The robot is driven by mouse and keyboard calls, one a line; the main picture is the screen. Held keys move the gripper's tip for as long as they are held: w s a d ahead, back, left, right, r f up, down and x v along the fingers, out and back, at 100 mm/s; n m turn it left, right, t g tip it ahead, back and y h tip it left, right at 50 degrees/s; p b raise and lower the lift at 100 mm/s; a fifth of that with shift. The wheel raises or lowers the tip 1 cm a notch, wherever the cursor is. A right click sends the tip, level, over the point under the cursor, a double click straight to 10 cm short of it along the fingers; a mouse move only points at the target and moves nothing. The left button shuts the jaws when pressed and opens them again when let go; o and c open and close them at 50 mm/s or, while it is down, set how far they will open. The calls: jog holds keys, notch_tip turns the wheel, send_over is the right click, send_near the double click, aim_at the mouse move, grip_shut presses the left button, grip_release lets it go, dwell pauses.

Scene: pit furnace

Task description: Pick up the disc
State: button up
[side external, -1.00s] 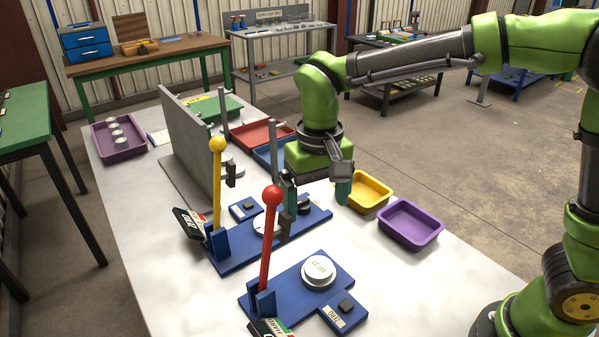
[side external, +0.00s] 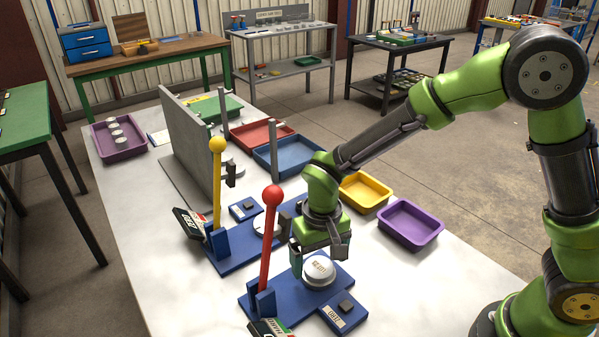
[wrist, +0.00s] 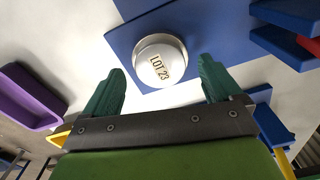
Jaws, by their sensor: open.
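A white disc (side external: 319,269) marked with a lot label sits on a round seat on the blue base of the red-lever press. The wrist view shows the disc (wrist: 160,62) face up, its label reading LOT 23, just beyond and between my fingertips. My gripper (side external: 322,252) is low beside and partly above the disc, with one dark green finger on its left and the other on its far right. In the wrist view my gripper (wrist: 161,80) is open and empty between its fingers. I cannot tell whether a finger touches the disc.
The red lever (side external: 269,235) stands upright just left of my gripper. A yellow lever (side external: 217,185) and a grey upright panel (side external: 190,150) stand further back. Purple (side external: 411,225), yellow (side external: 366,191) and blue (side external: 283,157) trays line the right side. The front-right table is clear.

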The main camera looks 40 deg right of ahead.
jog(key=shift+f, duration=0.6)
jog(key=c, duration=1.4)
jog(key=shift+r, duration=0.1)
jog(key=shift+r, duration=0.15)
